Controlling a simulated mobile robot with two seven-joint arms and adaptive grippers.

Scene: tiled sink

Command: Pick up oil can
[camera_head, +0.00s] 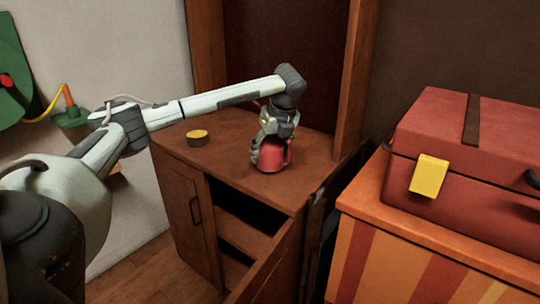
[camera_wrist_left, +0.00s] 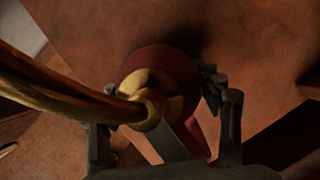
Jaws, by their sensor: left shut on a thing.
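The oil can is a red can (camera_head: 270,157) standing on top of the brown wooden cabinet (camera_head: 237,143) in the head view. My left gripper (camera_head: 268,145) comes down on it from above and is shut around it. In the left wrist view, the oil can (camera_wrist_left: 162,62) shows a dark red round body, a brass cap and a brass spout running off to the left. The left gripper's fingers (camera_wrist_left: 165,118) are on both sides of the can. I cannot tell whether the can is touching the cabinet top. My right gripper is not in view.
A small dark tin with a yellow top (camera_head: 197,137) sits on the cabinet, left of the can. The cabinet's front door (camera_head: 272,262) is open. A red case (camera_head: 455,165) with a yellow tag lies on a striped chest (camera_head: 400,245) at the right.

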